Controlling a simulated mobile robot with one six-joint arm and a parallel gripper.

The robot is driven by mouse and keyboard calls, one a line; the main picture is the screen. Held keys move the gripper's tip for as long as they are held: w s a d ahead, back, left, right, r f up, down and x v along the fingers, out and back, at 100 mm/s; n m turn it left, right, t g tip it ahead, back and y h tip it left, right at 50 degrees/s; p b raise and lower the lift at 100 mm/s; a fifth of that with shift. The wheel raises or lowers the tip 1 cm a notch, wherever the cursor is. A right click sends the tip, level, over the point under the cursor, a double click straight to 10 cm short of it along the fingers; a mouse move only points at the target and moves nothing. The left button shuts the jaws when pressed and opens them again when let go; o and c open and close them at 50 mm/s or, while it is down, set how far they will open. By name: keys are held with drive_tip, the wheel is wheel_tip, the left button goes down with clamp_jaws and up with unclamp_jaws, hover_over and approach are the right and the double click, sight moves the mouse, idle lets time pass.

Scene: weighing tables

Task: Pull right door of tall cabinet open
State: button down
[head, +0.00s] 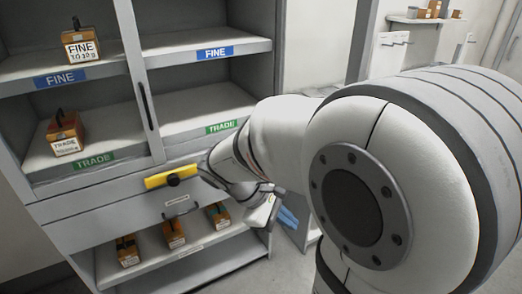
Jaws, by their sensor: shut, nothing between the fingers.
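The tall cabinet (60,212) is grey and fills the left of the head view, with its upper shelves visible. A dark upright handle (147,105) is on the grey middle upright between the left and right bays. I cannot tell which door it belongs to, nor whether the right door is open; the right bay's shelves show without a clear door frame in front. My gripper (210,177) is shut and empty, low in front of the cabinet, right of and below the handle and apart from it. My arm partly hides the right bay's lower corner.
A yellow bar with a dark knob (157,181) is on the cabinet front beside my gripper. Labelled wooden boxes, FINE (82,46) and TRADE (65,133), stand on the left shelves. Several small boxes sit on the low shelf (215,257). A wall shelf (425,20) is at back right.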

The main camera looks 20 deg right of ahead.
drive_tip(key=w+d+f+n+t+h+b, duration=0.1)
drive_tip(key=w+d+n+h+b, duration=0.1)
drive_tip(key=w+n+h, duration=0.35)
drive_tip(key=w+d+f+n+h+b, duration=0.1)
drive_tip(key=w+d+f+n+h, duration=0.1)
drive_tip(key=w+n+h, duration=0.4)
drive_tip(key=d+m+p, duration=0.2)
drive_tip(key=d, duration=1.1)
drive_tip(key=shift+r+y, duration=0.2)
drive_tip(key=shift+y, duration=0.25)
drive_tip(key=shift+d, duration=0.1)
